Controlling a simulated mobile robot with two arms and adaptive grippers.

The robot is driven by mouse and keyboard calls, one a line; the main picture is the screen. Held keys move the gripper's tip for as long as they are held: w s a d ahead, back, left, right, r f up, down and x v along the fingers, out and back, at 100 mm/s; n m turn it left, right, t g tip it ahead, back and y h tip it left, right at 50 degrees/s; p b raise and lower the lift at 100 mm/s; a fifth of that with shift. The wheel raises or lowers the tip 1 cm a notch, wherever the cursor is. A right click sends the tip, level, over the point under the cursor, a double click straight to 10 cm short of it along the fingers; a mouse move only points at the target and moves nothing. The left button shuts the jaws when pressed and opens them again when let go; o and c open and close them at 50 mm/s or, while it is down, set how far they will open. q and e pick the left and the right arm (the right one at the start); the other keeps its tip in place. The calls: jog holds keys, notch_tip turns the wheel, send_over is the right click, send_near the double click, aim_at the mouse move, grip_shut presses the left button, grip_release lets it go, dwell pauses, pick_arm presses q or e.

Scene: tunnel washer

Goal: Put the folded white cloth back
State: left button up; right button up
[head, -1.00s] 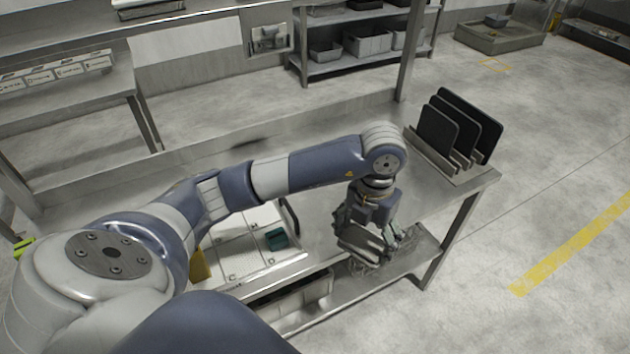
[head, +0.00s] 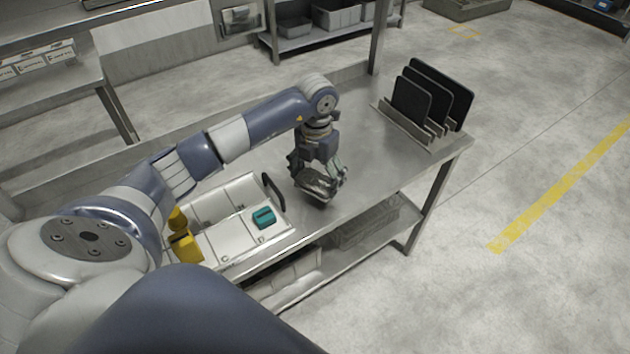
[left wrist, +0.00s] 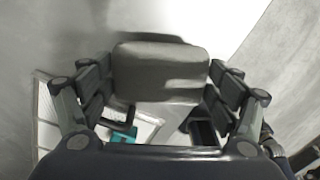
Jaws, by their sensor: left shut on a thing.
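My left gripper (head: 322,180) is shut on a folded cloth, and both are above the steel table's top, just right of a white compartment tray (head: 285,226). In the left wrist view the cloth (left wrist: 160,68) is a rounded block between the fingers (left wrist: 158,105). It looks grey there, in shadow. In the head view the gripper mostly hides the cloth, and I cannot tell whether it touches the table. My right gripper is out of view.
The tray holds a teal item (head: 264,218), with a yellow bottle (head: 184,243) at its left and a black handle (head: 273,192) at its right. A rack of black boards (head: 412,103) stands at the table's far right. Tabletop between gripper and rack is clear.

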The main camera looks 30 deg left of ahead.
aim_at(315, 177)
pick_arm(q)
jog(key=shift+w+a, duration=0.15)
jog(key=shift+a, duration=0.15)
notch_tip(315, 177, down, 4)
jog(key=shift+r+p, duration=0.2)
jog(key=shift+p, duration=0.45)
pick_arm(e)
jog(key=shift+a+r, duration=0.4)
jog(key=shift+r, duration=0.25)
pick_arm(q)
jog(key=shift+f, duration=0.1)
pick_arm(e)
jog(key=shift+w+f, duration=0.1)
pick_arm(q)
jog(key=o, duration=1)
jog(key=shift+c, duration=0.2)
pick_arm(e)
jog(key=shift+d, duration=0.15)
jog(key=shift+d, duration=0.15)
